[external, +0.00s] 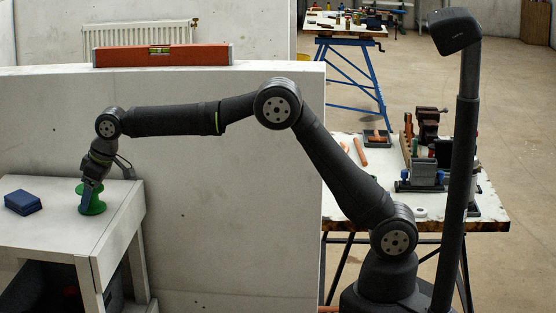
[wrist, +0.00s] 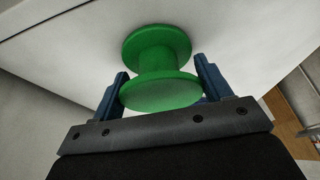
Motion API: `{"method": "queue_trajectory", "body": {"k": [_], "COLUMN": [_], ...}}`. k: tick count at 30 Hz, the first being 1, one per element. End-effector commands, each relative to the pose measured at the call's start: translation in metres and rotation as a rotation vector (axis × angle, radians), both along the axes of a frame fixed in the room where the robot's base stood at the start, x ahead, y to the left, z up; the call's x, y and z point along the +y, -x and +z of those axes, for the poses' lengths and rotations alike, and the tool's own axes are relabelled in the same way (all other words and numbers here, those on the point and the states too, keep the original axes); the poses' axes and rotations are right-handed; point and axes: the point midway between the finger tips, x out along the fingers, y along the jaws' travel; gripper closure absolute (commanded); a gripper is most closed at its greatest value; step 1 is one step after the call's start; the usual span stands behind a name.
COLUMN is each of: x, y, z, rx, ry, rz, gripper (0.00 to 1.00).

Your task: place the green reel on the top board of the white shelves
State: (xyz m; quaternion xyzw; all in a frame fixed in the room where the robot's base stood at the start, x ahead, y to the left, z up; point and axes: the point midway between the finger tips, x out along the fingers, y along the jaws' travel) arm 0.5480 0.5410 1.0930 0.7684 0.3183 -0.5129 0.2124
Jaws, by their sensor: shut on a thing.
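The green reel (external: 97,199) is at the right part of the top board of the white shelves (external: 55,227) in the external view. My gripper (external: 89,200) reaches down to it from above. In the wrist view the reel (wrist: 158,68) has two round flanges and a narrower middle. The blue fingers of my gripper (wrist: 162,88) stand on either side of its near flange and are shut on it. The far flange is against or very close to the white board (wrist: 235,45); I cannot tell if it touches.
A stack of blue pads (external: 23,203) lies on the same board, left of the reel. Dark bins sit on the lower level. A white partition (external: 230,180) stands behind the shelves, with an orange spirit level (external: 162,55) on top. A cluttered workbench (external: 480,215) is at right.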

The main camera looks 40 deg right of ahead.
Motion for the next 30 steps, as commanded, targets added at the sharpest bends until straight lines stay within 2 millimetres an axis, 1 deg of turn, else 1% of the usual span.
{"method": "queue_trajectory", "body": {"k": [2, 3, 5, 6, 14, 17, 20, 30], "x": [0.0, 0.0, 0.0, 0.0, 0.0, 0.0, -0.003, -0.023], "y": [0.0, 0.0, 0.0, 0.0, 0.0, 0.0, 0.003, 0.023], "z": [-0.002, -0.003, -0.003, -0.003, -0.003, 0.002, 0.013, 0.079], "rx": [0.001, 0.001, 0.001, 0.001, 0.001, -0.001, -0.001, -0.001], "ry": [0.001, 0.001, 0.001, 0.001, 0.001, -0.001, -0.001, -0.001], "rz": [0.0, 0.0, 0.0, 0.0, 0.0, 0.0, 0.0, 0.0], "gripper": [0.54, 0.27, 0.15, 0.07, 0.07, 0.07, 0.07, 0.07]}}
